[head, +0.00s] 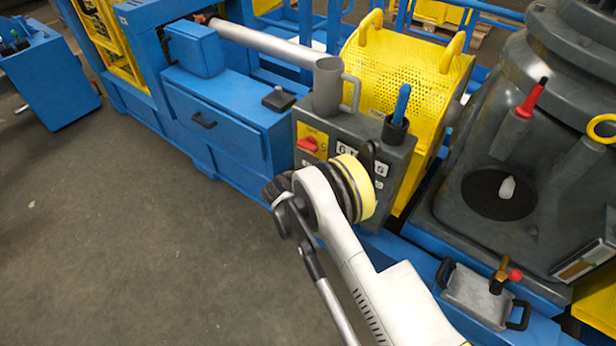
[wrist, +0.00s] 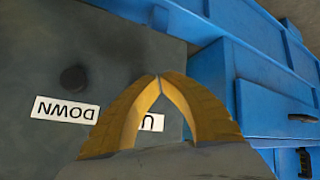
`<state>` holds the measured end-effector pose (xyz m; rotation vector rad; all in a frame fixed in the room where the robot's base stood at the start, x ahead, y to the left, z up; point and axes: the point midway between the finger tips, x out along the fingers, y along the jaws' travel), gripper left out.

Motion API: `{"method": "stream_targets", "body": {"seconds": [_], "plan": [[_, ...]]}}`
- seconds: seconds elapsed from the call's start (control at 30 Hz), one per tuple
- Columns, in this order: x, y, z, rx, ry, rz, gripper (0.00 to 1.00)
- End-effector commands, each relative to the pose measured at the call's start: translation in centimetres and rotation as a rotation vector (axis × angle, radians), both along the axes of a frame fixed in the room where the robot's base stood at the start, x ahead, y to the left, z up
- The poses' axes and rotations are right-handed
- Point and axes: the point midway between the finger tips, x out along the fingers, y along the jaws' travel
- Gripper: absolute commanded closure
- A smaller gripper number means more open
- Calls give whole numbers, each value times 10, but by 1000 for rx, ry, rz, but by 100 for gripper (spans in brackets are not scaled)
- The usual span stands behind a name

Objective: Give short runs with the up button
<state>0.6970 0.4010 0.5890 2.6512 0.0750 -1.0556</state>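My gripper (wrist: 158,76) is shut, its two yellow fingers meeting at the tips in front of a dark grey panel (wrist: 130,45) in the wrist view. A white label reading DOWN (wrist: 65,108) shows upside down, with a round black button (wrist: 73,77) beside it. A second label (wrist: 151,123), showing only a U, is partly hidden by my fingers. The up button is not visible; I cannot tell whether my fingertips touch it. In the head view my arm covers part of the grey control box (head: 342,137), and my fingers are hidden.
A grey mug (head: 327,88) and a dark holder with a blue-handled tool (head: 396,125) stand on the box. A red switch (head: 308,144) is on its front. A yellow perforated guard (head: 400,70) stands behind, and a blue cabinet (head: 225,125) left. Floor at left is clear.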

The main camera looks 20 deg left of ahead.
Motion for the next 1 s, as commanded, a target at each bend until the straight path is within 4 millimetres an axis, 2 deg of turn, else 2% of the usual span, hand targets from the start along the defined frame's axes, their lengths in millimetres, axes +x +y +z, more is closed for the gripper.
{"method": "stream_targets", "body": {"seconds": [0.5, 1.0], "plan": [[-8, 3, 0, -1, 0, 1, 100], [-49, 20, 0, -1, 1, 0, 100]]}}
